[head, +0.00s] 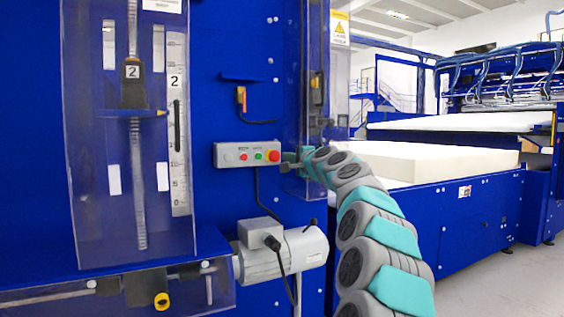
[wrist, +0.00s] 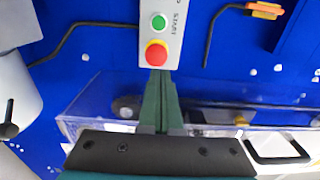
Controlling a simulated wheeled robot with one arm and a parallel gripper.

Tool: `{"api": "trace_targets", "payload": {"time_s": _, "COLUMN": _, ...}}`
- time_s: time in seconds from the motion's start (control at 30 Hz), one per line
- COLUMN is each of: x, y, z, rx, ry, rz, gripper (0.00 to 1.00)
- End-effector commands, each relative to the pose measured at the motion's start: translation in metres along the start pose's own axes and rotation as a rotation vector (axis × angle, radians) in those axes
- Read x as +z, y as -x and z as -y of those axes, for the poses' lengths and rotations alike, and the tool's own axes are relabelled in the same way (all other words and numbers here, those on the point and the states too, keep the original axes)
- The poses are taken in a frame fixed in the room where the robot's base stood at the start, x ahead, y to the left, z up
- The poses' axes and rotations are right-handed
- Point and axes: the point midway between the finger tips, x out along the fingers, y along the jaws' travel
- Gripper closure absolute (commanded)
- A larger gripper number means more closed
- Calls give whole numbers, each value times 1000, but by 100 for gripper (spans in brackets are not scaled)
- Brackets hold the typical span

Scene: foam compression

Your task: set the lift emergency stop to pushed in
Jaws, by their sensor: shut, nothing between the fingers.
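The emergency stop is a red mushroom button (head: 274,156) at the right end of a grey control box (head: 232,155) on the blue machine wall. It also shows in the wrist view (wrist: 156,53), with a yellow ring at its base. My gripper (head: 287,161) is just right of the button in the head view. In the wrist view my shut fingers (wrist: 158,76) point at the button, with the tips at its lower edge. I cannot tell whether they touch it. Nothing is between the fingers. How deep the button sits is not clear.
A green START button (wrist: 158,22) sits beside the red one. A clear plastic guard (head: 303,100) stands close to my wrist on the right. A grey motor (head: 285,255) is below the box. A black cable (head: 258,195) hangs from the box.

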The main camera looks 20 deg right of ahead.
Motion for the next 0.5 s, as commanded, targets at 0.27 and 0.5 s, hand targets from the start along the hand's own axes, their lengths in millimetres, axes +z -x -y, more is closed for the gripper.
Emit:
{"api": "trace_targets", "payload": {"time_s": 0.27, "x": -1, "y": 35, "z": 2, "rx": -4, "ry": -2, "rz": -1, "gripper": 100}}
{"api": "trace_targets", "payload": {"time_s": 0.5, "x": -1, "y": 63, "z": 2, "rx": -3, "ry": -1, "rz": 0, "gripper": 100}}
